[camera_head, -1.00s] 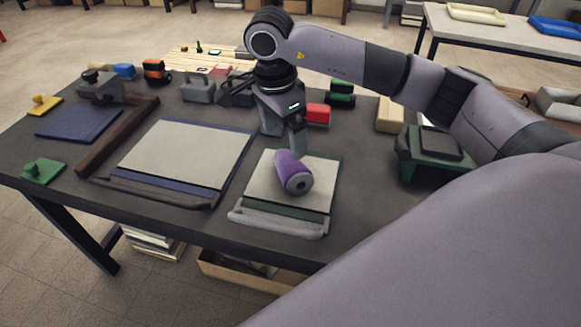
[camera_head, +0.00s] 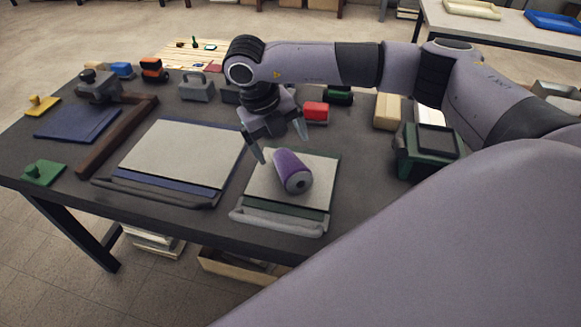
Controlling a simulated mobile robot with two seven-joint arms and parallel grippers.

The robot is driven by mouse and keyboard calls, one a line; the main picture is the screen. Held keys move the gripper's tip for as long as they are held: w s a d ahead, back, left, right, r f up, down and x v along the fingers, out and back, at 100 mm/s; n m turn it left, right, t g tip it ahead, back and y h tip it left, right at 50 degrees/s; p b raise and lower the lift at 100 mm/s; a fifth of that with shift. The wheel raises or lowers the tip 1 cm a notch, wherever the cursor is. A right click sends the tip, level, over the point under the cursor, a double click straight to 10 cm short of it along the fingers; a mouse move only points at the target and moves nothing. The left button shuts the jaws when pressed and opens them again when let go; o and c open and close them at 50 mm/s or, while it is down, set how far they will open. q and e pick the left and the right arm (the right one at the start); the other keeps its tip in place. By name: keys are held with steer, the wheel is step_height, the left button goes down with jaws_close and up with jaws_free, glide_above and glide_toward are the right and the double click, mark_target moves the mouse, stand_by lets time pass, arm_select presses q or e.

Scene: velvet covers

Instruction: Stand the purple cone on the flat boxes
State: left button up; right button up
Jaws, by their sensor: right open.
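The purple cone (camera_head: 289,166) lies on its side on the smaller flat grey-topped stack with a green edge (camera_head: 312,200). Its wide grey end with a dark hole faces the camera. A larger flat grey-topped stack with a blue edge (camera_head: 180,155) lies to its left. I cannot tell which stacks are the flat boxes. My right gripper (camera_head: 281,147) is open and empty, above and behind the cone, its fingers spread apart. It appears clear of the cone. My left gripper is not in view.
A dark brown bar (camera_head: 120,135) and a blue flat pad (camera_head: 78,122) lie at the left. A green block (camera_head: 427,150) stands right of the cone. A red block (camera_head: 317,113) and a grey handled block (camera_head: 196,88) are at the back. Bare tabletop shows right of the smaller stack.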

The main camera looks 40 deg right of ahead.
mark_target(286, 159)
steer(key=p+x, duration=0.1)
steer(key=x, duration=0.5)
steer(key=shift+s+a+f, duration=0.1)
steer(key=shift+s+a, duration=0.05)
steer(key=shift+a, duration=0.05)
steer(key=shift+d+f, duration=0.1)
steer(key=shift+f, duration=0.45)
steer(key=c, duration=1.3)
steer(key=shift+o, duration=0.2)
steer(key=shift+r, duration=0.1)
steer(key=shift+r, duration=0.1)
step_height(286, 159, up, 20)
steer(key=shift+f+b, duration=0.2)
steer(key=shift+b, duration=0.2)
